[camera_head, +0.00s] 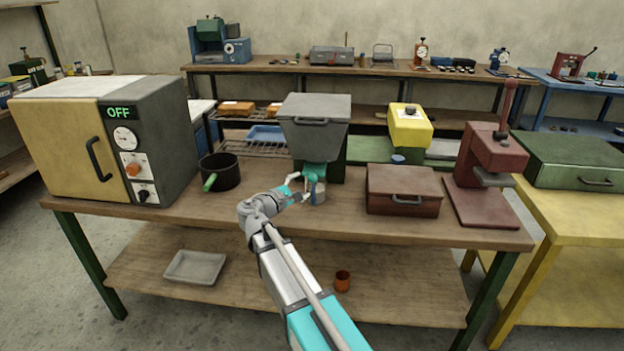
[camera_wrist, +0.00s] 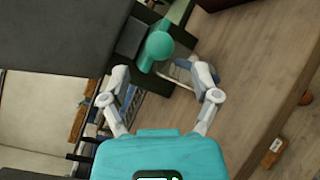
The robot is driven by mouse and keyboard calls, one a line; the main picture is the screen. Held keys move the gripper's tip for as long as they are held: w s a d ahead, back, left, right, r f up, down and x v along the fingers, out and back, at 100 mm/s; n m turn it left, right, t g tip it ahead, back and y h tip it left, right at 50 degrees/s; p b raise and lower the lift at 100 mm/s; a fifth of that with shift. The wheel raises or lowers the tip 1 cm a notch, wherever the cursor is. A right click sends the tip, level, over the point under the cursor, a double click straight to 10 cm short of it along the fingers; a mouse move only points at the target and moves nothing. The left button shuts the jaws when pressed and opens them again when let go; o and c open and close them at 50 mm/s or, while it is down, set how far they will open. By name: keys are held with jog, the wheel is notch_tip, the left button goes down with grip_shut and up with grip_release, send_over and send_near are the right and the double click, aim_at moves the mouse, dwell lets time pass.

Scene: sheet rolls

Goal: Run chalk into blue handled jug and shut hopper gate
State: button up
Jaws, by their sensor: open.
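The grey hopper (camera_head: 314,133) stands on the middle of the workbench with a teal outlet (camera_head: 320,172) under it. A teal rounded part (camera_wrist: 159,46) shows in the wrist view. A small grey vessel (camera_head: 319,198) with blue at its upper side sits below the outlet; I cannot tell whether the blue is a handle. My gripper (camera_wrist: 157,69) is open, its fingers spread just short of the teal part, and appears empty. It is left of the vessel in the head view. I cannot tell the gate's position, and no chalk is visible.
A dark pot (camera_head: 220,172) with a green handle and an oven (camera_head: 110,140) stand left. A dark red box (camera_head: 403,190) and a red press (camera_head: 487,170) stand right. The bench front between pot and box is mostly clear, apart from my arm.

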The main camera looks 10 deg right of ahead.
aim_at(309, 180)
jog(key=shift+x, duration=2.75)
grip_shut()
